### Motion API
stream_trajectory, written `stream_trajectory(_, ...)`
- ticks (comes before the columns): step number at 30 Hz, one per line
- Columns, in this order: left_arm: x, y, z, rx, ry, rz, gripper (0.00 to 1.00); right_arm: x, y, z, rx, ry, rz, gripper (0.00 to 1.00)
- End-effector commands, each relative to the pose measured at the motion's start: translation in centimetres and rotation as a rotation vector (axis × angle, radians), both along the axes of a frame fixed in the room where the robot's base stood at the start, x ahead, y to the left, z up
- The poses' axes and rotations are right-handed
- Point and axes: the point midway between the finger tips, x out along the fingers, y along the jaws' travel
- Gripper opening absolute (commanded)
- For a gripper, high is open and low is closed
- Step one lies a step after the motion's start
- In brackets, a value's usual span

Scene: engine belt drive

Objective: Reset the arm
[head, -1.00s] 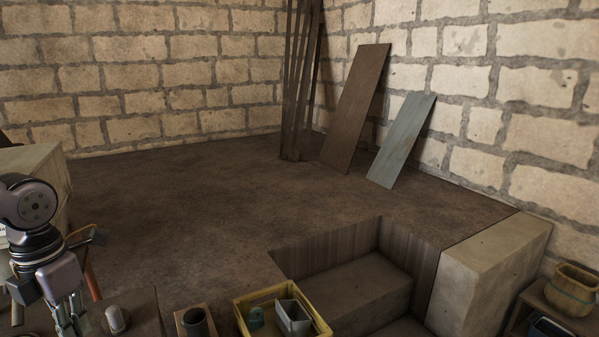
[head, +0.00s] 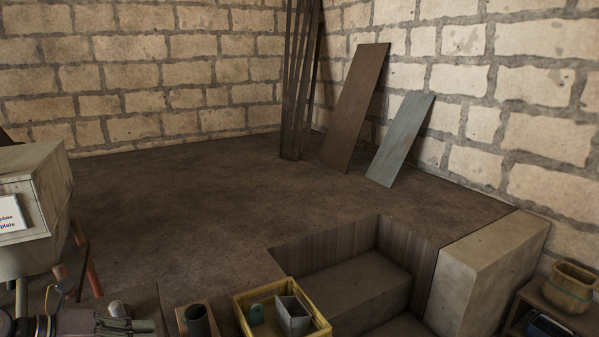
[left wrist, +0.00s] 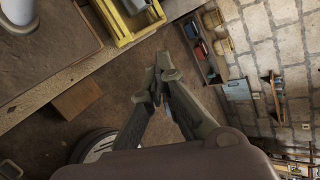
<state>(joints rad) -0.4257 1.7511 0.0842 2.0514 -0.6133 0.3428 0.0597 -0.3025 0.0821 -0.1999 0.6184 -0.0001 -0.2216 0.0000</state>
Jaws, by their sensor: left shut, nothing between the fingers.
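My left gripper (head: 130,325) is at the bottom left corner of the head view, low and lying flat, with its fingers pointing right. In the left wrist view my left gripper (left wrist: 163,68) has its fingertips together, with nothing between them. It is in the air, with the floor and a wall shelf beyond it. My right gripper is in neither view.
A yellow crate (head: 322,331) holds a grey bin (head: 292,314) and a green part. A dark cup (head: 198,321) stands left of it. A pale block with a sign (head: 45,190) stands at left. Boards (head: 355,110) lean on the brick wall.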

Motion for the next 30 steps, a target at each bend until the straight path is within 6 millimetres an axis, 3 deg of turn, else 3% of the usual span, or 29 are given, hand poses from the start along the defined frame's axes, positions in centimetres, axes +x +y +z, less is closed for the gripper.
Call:
stream_trajectory(3, 1.0, 0.5, -0.8, -0.259, -0.041, 0.258, 0.0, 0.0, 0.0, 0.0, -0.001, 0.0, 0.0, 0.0)
stream_trajectory(8, 1.2, 3.0, -2.9, -0.538, -0.035, 0.636, 0.0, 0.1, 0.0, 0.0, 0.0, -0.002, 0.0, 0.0)
stream_trajectory(13, -1.0, 5.7, -7.7, -0.767, 0.061, 1.055, 0.0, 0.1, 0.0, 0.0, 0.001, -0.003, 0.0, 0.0)
stream_trajectory(17, -4.6, 6.1, -12.5, -0.889, 0.203, 1.366, 0.0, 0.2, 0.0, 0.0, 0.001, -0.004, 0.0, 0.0)
stream_trajectory(21, -9.7, 4.2, -17.6, -0.97, 0.42, 1.676, 0.0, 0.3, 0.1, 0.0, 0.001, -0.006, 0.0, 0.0)
stream_trajectory(24, -13.1, 1.9, -20.1, -0.989, 0.576, 1.836, 0.0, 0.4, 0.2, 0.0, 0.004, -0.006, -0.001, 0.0)
stream_trajectory(30, -18.3, -2.9, -22.5, -0.979, 0.847, 2.036, 0.0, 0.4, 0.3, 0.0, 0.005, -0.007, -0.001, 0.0)
